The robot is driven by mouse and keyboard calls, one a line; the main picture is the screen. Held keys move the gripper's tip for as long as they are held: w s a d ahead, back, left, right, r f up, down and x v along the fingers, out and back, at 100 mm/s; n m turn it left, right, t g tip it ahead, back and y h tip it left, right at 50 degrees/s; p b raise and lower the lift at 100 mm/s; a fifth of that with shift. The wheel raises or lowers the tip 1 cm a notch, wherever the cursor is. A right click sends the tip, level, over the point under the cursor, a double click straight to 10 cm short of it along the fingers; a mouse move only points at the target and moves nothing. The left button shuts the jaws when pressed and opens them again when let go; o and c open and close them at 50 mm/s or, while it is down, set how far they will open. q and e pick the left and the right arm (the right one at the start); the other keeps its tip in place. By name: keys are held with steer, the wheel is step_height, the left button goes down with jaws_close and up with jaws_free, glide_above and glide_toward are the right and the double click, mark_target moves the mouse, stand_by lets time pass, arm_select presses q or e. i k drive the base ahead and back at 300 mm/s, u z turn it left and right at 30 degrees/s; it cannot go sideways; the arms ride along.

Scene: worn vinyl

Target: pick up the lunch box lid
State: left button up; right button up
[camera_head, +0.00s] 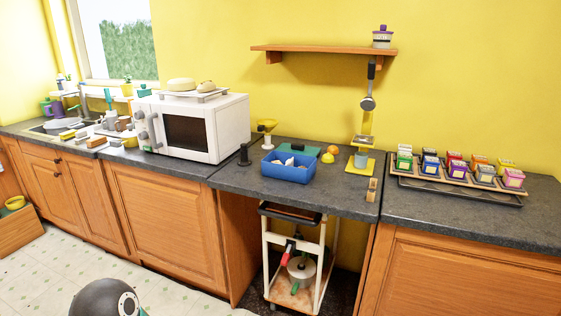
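An open blue box (287,173) stands on the dark worktop at the middle, with several white and dark items in it. A flat green piece (303,150) lies on the worktop just behind the box. It looks like the lunch box lid, but its far details are too small to tell. It lies apart from any gripper. Neither of my grippers is in view; a dark rounded part, apparently of my own arm, shows at the bottom left.
A white microwave (195,126) stands left of the box. A rack of colourful small boxes (457,185) stands right. A trolley (296,262) is below.

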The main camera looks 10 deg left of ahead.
mark_target(300, 148)
steer(key=u, duration=0.2)
steer(key=k, duration=0.3)
steer(key=u, duration=0.45)
steer(key=i, duration=0.95)
